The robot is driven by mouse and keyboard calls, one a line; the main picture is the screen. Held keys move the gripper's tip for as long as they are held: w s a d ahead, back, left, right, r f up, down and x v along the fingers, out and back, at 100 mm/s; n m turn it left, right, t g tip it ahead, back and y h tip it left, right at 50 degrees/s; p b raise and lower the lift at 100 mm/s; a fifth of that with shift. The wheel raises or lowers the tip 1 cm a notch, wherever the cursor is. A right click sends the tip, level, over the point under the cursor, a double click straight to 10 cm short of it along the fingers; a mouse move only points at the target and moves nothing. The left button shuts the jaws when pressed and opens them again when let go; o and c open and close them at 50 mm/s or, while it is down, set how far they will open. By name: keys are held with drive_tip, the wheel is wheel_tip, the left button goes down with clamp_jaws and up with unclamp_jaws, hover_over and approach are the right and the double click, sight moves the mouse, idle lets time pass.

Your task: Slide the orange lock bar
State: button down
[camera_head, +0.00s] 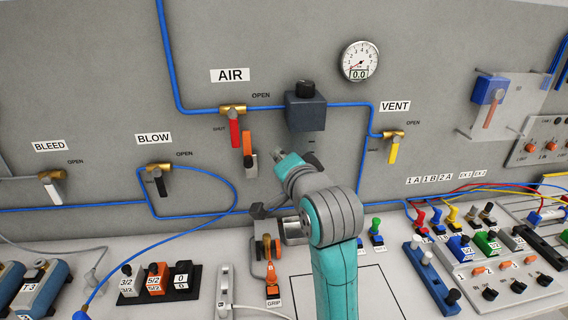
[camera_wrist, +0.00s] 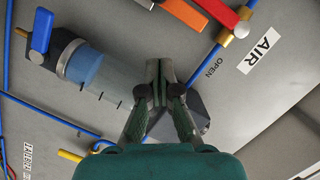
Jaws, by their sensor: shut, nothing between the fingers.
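The orange lock bar (camera_head: 247,143) is on the grey panel, upright beside the red AIR valve handle (camera_head: 235,132). In the wrist view the orange bar (camera_wrist: 186,12) lies at the top edge, beside the red handle (camera_wrist: 222,10), and is partly cut off. My gripper (camera_head: 277,156) is in front of the panel, right of and slightly below the bar. In the wrist view my gripper (camera_wrist: 159,72) has its fingers together, with nothing held. It is apart from the orange bar.
A dark regulator block (camera_head: 305,113) sits right of the bar on the blue air pipe. A clear bowl with blue inside (camera_wrist: 88,70) and a blue-handled valve (camera_wrist: 42,30) are near my fingers in the wrist view. A gauge (camera_head: 360,61) is above. Bench fixtures stand below.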

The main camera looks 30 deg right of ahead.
drive_tip(key=w+a+f, duration=0.2)
drive_tip(key=w, duration=0.2)
drive_tip(key=shift+w+a+f, duration=0.35)
drive_tip(key=shift+w+f, duration=0.05)
drive_tip(key=shift+f, duration=3.35)
